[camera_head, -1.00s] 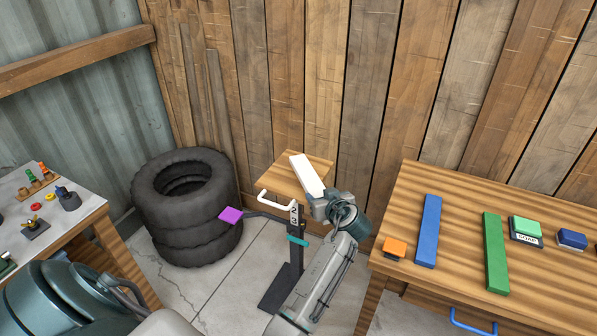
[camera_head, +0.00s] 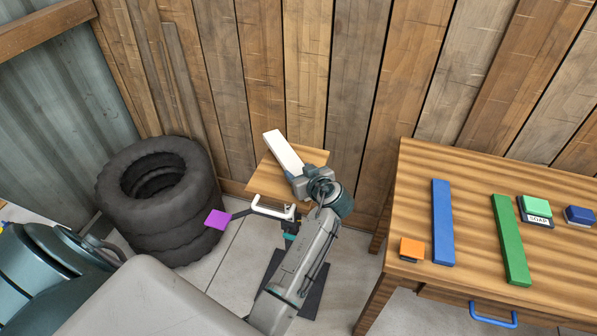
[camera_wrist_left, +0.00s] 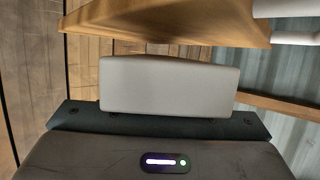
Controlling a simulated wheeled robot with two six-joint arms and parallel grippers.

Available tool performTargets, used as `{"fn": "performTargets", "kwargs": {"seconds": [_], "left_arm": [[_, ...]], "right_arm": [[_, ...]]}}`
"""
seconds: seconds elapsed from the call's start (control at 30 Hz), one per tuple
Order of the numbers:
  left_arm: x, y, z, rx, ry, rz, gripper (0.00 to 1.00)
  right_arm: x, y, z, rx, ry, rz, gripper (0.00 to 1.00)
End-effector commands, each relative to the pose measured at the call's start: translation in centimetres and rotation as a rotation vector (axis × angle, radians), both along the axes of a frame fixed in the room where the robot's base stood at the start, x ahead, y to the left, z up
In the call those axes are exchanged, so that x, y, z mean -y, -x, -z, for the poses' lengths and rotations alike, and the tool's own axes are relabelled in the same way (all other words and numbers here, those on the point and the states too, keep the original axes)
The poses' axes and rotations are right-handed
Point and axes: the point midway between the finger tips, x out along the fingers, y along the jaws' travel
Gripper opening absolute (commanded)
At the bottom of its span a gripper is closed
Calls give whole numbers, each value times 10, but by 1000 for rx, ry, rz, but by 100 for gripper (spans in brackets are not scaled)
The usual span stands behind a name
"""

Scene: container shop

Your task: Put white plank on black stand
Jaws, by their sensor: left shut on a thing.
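The white plank (camera_head: 283,152) is held in my left gripper (camera_head: 301,181), which is shut on it. The plank's far end points up and left, in front of or over the small wooden board (camera_head: 267,181); I cannot tell if they touch. The black stand (camera_head: 312,297) shows its dark base plate on the floor, partly hidden by my left arm; its post is mostly hidden. In the left wrist view the plank (camera_wrist_left: 168,86) appears as a pale block against the dark gripper (camera_wrist_left: 160,117), with the wooden board (camera_wrist_left: 170,22) close by. My right gripper is out of view.
A white handle (camera_head: 268,210) and a purple tag (camera_head: 217,219) are near the stand. Stacked tires (camera_head: 160,215) stand left. The wooden table (camera_head: 412,183) on the right carries blue (camera_head: 442,222) and green (camera_head: 509,240) bars and an orange block (camera_head: 411,249). A plank wall closes the back.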

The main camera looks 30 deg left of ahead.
Motion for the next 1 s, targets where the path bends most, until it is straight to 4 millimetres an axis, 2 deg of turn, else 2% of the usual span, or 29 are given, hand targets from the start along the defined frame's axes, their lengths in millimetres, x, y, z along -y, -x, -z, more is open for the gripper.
{"fn": "performTargets", "kwargs": {"seconds": [0.03, 0.1, 0.33, 0.37, 0.43, 0.47, 0.83, 1.0], "left_arm": [[3, 3, 10, -2, -4, -1, 22], [4, 4, 18, 0, -4, 0, 22], [-9, -4, 27, -5, 8, 0, 22], [-7, -3, 27, -5, 8, 0, 56], [-4, -1, 24, -3, 4, 0, 69], [-2, 0, 23, -2, 2, 0, 72], [-4, -2, 23, -4, 7, 1, 72], [10, 7, 15, -5, 8, 2, 72]], "right_arm": [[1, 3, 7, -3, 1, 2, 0], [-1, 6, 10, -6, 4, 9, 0], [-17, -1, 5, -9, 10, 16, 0], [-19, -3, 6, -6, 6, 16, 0], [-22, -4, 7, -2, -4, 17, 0], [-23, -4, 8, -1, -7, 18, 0], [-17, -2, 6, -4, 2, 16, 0], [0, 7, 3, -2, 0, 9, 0]]}}
